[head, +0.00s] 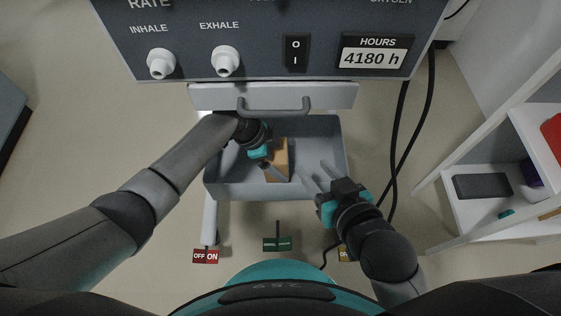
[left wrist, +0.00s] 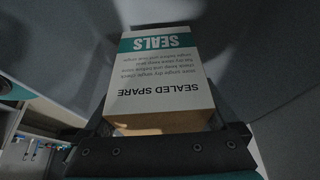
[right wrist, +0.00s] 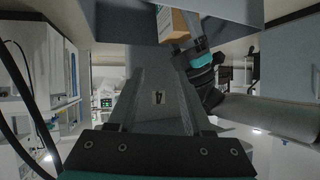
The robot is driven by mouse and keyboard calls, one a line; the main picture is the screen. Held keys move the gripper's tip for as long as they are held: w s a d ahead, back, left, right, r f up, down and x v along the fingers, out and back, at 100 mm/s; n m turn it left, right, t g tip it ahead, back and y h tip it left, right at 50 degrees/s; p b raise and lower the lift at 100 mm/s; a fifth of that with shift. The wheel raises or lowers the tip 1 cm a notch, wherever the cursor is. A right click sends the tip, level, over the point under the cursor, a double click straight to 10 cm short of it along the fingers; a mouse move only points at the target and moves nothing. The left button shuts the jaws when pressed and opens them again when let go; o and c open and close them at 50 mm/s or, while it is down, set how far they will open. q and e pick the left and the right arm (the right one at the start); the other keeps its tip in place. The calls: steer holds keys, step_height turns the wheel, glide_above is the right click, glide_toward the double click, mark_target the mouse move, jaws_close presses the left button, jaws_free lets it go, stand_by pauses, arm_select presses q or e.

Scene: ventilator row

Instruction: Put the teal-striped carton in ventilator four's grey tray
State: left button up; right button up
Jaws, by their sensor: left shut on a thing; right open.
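The carton (head: 279,155) shows as a tan box over the grey tray (head: 225,192) in the head view. The left wrist view shows its white label and teal stripe, reading SEALS and SEALED SPARE (left wrist: 160,85). My left gripper (head: 274,171) is shut on the carton, within the tray's outline. I cannot tell whether the carton touches the tray floor. It also shows at the top of the right wrist view (right wrist: 177,26). My right gripper (head: 317,176) is open and empty, near the tray's right front corner. A label with a 4 (right wrist: 158,97) shows between its fingers.
The ventilator front (head: 260,45) with its handle (head: 274,107) stands behind the tray. Black cables (head: 406,140) hang at its right. A white shelf (head: 480,212) stands further right. Red (head: 206,256) and green (head: 277,243) pedals or switches show in front of the tray.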

arm_select(q)
steer(key=shift+d+y, duration=0.1)
steer(key=shift+y, duration=0.4)
steer(key=shift+f+b, duration=0.55)
steer(key=shift+f, duration=0.25)
arm_select(e)
steer(key=shift+a+r+t+y, duration=0.4)
steer(key=shift+a+t, duration=0.2)
steer(key=shift+t, duration=0.1)
steer(key=shift+a+r+t+y, duration=0.4)
steer(key=shift+a+t, duration=0.2)
steer(key=shift+t, duration=0.1)
arm_select(q)
steer(key=o, duration=1.1)
steer(key=shift+f, duration=0.1)
arm_select(e)
steer(key=shift+s, duration=0.1)
